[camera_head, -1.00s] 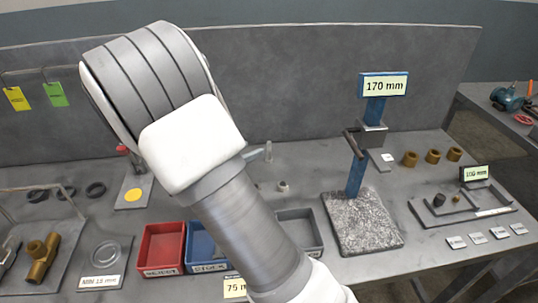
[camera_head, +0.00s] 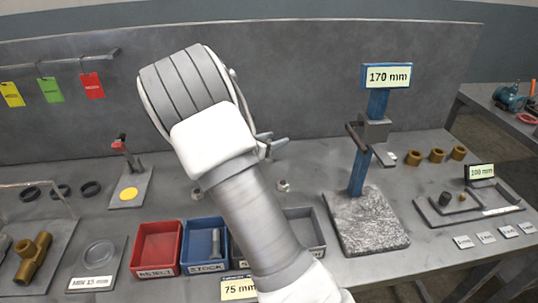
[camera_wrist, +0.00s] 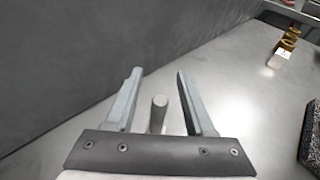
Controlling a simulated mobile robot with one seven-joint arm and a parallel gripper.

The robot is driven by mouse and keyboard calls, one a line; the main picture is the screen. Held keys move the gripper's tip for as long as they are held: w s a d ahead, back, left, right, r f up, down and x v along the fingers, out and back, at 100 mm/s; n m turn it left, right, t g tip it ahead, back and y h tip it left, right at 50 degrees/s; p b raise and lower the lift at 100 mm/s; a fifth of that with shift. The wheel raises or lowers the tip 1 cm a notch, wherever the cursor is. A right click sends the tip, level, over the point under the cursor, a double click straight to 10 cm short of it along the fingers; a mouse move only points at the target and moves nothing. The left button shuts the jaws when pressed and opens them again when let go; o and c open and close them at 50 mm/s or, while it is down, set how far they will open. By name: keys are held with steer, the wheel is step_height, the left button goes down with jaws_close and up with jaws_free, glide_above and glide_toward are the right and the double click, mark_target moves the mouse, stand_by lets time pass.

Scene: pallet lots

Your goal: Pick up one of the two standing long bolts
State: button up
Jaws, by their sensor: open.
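My gripper (camera_head: 271,139) is open, low over the table behind the trays and mostly hidden by my own arm in the head view. In the wrist view its two fingers (camera_wrist: 159,76) stand apart, with a grey standing bolt (camera_wrist: 158,112) between them. A gap shows on both sides of the bolt, and its lower part is hidden by the gripper body. Small grey metal pieces stand on the table in the head view, one right of my arm (camera_head: 283,186) and one left of it (camera_head: 196,193). I cannot tell whether either is a long bolt.
A red REJECT tray (camera_head: 137,247), a blue STOCK tray (camera_head: 184,247) holding a grey bolt-like piece, and a grey tray (camera_head: 318,228) stand in front. A blue 170 mm gauge (camera_head: 357,176) on a stone base stands to the right. The grey back wall (camera_head: 310,80) rises behind my gripper.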

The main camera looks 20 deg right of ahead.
jaws_close()
steer(key=shift+r, duration=0.1)
stand_by(0.5)
